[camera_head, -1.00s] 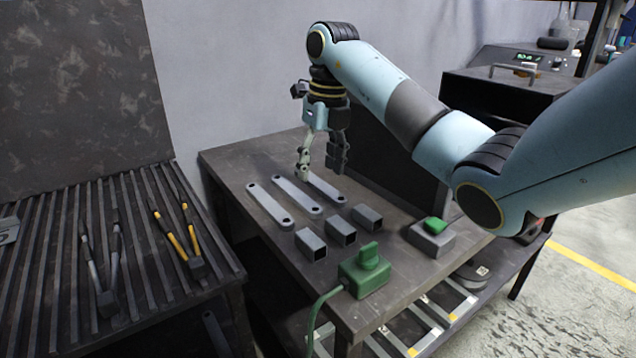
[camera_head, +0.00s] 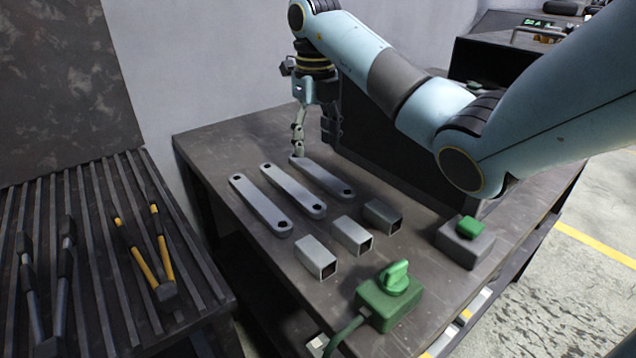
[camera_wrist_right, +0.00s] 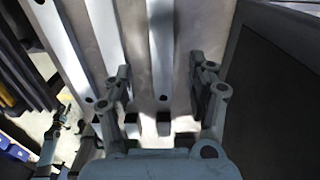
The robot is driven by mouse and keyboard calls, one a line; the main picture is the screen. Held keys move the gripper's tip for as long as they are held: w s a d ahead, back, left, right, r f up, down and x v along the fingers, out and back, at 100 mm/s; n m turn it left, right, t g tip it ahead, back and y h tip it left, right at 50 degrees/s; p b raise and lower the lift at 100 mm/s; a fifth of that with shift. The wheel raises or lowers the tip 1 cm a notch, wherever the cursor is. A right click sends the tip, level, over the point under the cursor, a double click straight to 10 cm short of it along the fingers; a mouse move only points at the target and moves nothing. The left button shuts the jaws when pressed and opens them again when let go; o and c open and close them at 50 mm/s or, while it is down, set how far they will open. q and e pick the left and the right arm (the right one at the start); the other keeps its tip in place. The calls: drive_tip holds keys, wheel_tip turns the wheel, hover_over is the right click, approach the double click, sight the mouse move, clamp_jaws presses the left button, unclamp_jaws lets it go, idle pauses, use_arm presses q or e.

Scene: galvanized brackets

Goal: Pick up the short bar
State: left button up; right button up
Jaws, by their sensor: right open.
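Three flat grey bars with a hole near each end lie side by side on the dark table: a left bar (camera_head: 260,206), a middle bar (camera_head: 292,191) and a right bar (camera_head: 322,177). They look similar in length, so I cannot tell for sure which is the short bar. My right gripper (camera_head: 315,145) is open, pointing down at the far end of the right bar. In the right wrist view a bar (camera_wrist_right: 162,50) runs between the open fingers of my gripper (camera_wrist_right: 163,85), with nothing held. My left gripper is out of view.
Three square tube pieces (camera_head: 316,257) (camera_head: 352,236) (camera_head: 383,215) lie in front of the bars. A green switch box (camera_head: 388,305) with a cable and a grey box with a green button (camera_head: 466,243) stand nearer. A slatted bench (camera_head: 95,240) with pliers (camera_head: 160,265) is left. A dark panel stands behind right.

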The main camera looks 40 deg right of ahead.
sight(317, 171)
drive_tip(key=f, duration=0.5)
drive_tip(key=shift+s+d+f, duration=0.1)
drive_tip(key=shift+s+f, duration=0.1)
drive_tip(key=shift+f, duration=0.3)
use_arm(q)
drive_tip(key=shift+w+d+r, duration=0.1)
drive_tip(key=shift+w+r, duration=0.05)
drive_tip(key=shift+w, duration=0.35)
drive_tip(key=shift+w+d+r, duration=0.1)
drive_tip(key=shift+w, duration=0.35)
use_arm(e)
drive_tip(key=c, duration=0.3)
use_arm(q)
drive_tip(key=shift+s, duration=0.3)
use_arm(e)
clamp_jaws()
